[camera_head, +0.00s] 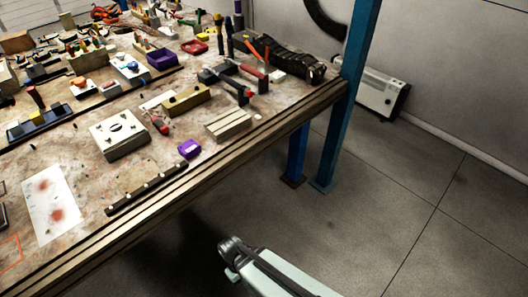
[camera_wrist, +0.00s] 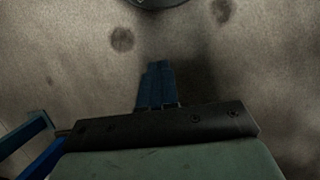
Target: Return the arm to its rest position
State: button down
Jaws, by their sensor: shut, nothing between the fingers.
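My gripper (camera_wrist: 158,68) shows in the wrist view, its two blue fingers together with nothing between them. Behind them is its dark body. Plain, stained grey-brown surface fills the view beyond the fingertips, and the fingers touch no object there. In the head view, part of my pale arm shows at the bottom middle, in front of the workbench (camera_head: 225,140) and clear of its front edge. My fingers cannot be made out in the head view.
The bench holds a grey box (camera_head: 119,134), a small purple block (camera_head: 189,149), a dark strip (camera_head: 147,189) and many tools. A blue post (camera_head: 345,95) stands at the bench's right end. A white heater (camera_head: 379,93) is by the wall. The floor (camera_head: 400,235) at right is clear.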

jog(key=s+d+f+m+g+y, duration=0.1)
jog(key=s+d+f+m+g, duration=0.1)
jog(key=d, duration=1)
jog(key=s+d+f+m+g+y, duration=0.1)
jog(key=s+d+f+m, duration=0.3)
jog(key=d, duration=0.8)
jog(key=shift+s+f+m+g, duration=0.25)
jog(key=shift+s+m+g, duration=0.25)
jog(key=shift+m, duration=0.7)
